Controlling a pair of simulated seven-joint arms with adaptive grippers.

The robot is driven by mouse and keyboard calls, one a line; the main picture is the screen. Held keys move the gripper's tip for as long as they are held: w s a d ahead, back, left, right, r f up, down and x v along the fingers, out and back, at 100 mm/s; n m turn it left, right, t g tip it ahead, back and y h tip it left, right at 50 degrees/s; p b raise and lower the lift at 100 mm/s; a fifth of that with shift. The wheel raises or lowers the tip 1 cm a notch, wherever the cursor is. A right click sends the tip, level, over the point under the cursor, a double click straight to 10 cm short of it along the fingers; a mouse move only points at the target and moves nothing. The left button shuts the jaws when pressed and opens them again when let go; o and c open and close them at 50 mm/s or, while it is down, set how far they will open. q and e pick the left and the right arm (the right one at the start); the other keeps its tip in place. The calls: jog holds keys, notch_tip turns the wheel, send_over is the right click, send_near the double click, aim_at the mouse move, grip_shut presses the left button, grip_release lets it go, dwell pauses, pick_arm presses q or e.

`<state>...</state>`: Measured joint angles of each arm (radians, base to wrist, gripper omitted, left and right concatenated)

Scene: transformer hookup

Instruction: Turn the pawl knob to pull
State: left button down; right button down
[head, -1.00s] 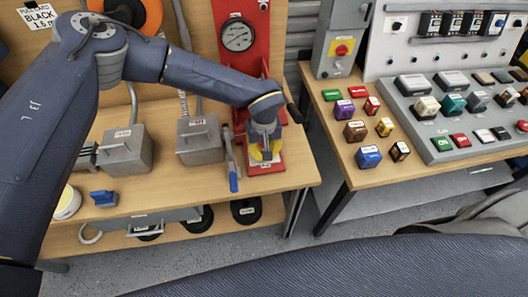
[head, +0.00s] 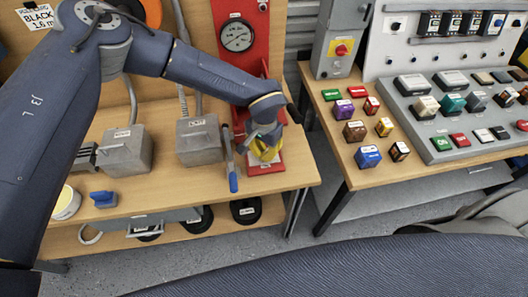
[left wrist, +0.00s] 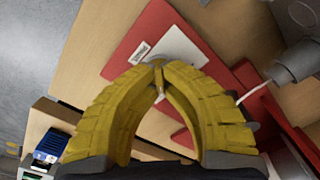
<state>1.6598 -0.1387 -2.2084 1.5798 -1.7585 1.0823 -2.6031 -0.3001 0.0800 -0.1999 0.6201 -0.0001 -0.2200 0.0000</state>
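My left gripper (head: 265,150) is low over the base of the red stand (head: 267,168), at the front of the left bench. In the left wrist view its yellow fingers (left wrist: 158,66) come together at the grey tips, above a red plate (left wrist: 135,42) with a pale panel (left wrist: 180,47). A small pale sliver shows just below the tips; I cannot tell what it is. I cannot make out the pawl knob in either view; the fingers and wrist cover part of the stand. My right gripper is not in view.
A round gauge (head: 237,36) is on the red stand's upper part. A blue-handled lever (head: 231,165) stands just left of the gripper, with grey boxes (head: 198,140) beyond. The right bench holds several coloured blocks (head: 368,156). A gap separates the benches.

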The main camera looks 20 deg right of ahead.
aim_at(265, 152)
pick_arm(q)
jog(key=shift+w+m, duration=0.25)
jog(key=shift+m, duration=0.15)
jog(key=c, duration=1.1)
grip_release()
jog(key=shift+s+d, duration=0.1)
jog(key=shift+s, duration=0.05)
notch_tip(265, 152, up, 12)
